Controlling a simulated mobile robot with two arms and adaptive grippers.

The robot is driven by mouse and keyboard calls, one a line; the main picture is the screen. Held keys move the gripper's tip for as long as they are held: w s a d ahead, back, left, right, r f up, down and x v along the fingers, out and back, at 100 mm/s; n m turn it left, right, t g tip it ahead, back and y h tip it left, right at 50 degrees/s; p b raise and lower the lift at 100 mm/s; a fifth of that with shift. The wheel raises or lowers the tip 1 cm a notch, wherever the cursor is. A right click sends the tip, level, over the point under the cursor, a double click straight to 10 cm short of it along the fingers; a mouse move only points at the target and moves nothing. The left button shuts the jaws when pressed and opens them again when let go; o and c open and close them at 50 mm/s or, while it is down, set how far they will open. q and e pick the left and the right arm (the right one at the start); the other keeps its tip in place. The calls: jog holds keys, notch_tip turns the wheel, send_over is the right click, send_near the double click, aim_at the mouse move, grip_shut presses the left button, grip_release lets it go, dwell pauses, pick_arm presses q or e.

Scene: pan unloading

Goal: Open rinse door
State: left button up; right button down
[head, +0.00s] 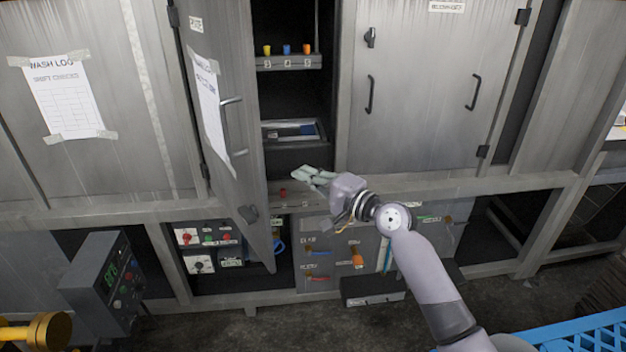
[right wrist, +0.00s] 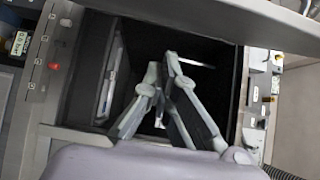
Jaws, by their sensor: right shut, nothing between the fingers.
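The rinse door (head: 228,130) is a grey metal door with a taped paper and a bar handle (head: 231,100). It stands swung open on its left-hand hinges, with a dark compartment (head: 295,95) showing to its right. My right gripper (head: 297,173) is shut and empty. It is in front of the lower part of the opening, right of the door's free edge and apart from the handle. In the right wrist view the closed fingers (right wrist: 158,120) point into the dark opening. My left gripper is not seen.
A shelf with small coloured items (head: 288,62) and a blue-and-white tray-like part (head: 292,130) are inside the compartment. A closed double-handled door (head: 425,90) is at right. A control box (head: 105,280) stands at lower left, a blue crate (head: 585,335) at lower right.

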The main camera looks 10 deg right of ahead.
jog(key=w+a+p, duration=0.2)
jog(key=a, duration=0.5)
jog(key=shift+p, duration=0.3)
jog(key=shift+w+f, duration=0.1)
